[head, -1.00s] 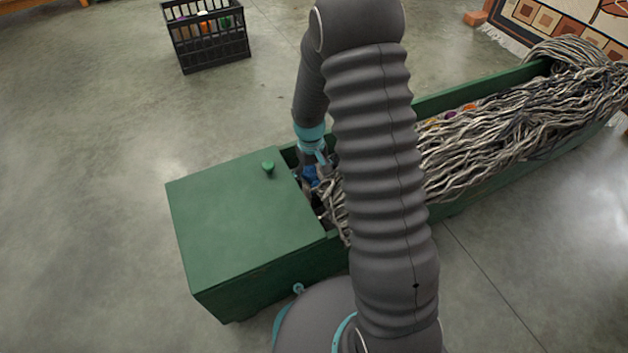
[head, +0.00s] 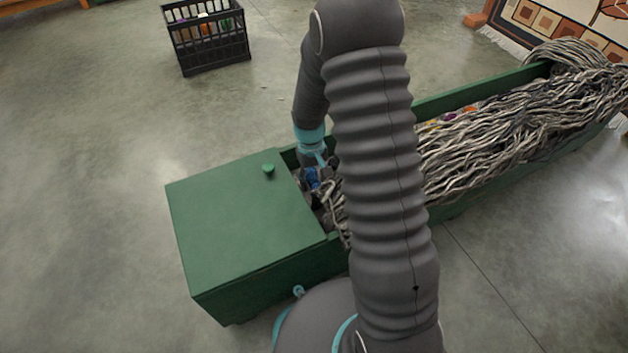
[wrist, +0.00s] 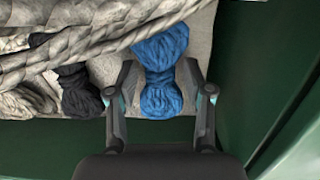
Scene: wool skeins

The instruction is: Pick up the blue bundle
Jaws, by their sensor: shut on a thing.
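The blue bundle (wrist: 162,99) is a twisted wool skein, pinched at its middle, lying inside the green chest (head: 250,222). In the wrist view my gripper (wrist: 160,70) has a finger on each side of its narrow middle and is shut on it. In the head view only a small blue patch (head: 311,178) shows below my gripper (head: 316,172); my arm hides much of that area.
A dark bundle (wrist: 76,90) lies left of the blue one. Thick grey strands (head: 500,130) cover much of the chest, and some cross above the bundles (wrist: 90,35). The chest wall (wrist: 285,85) is close on the right. A black crate (head: 210,45) stands on the floor behind.

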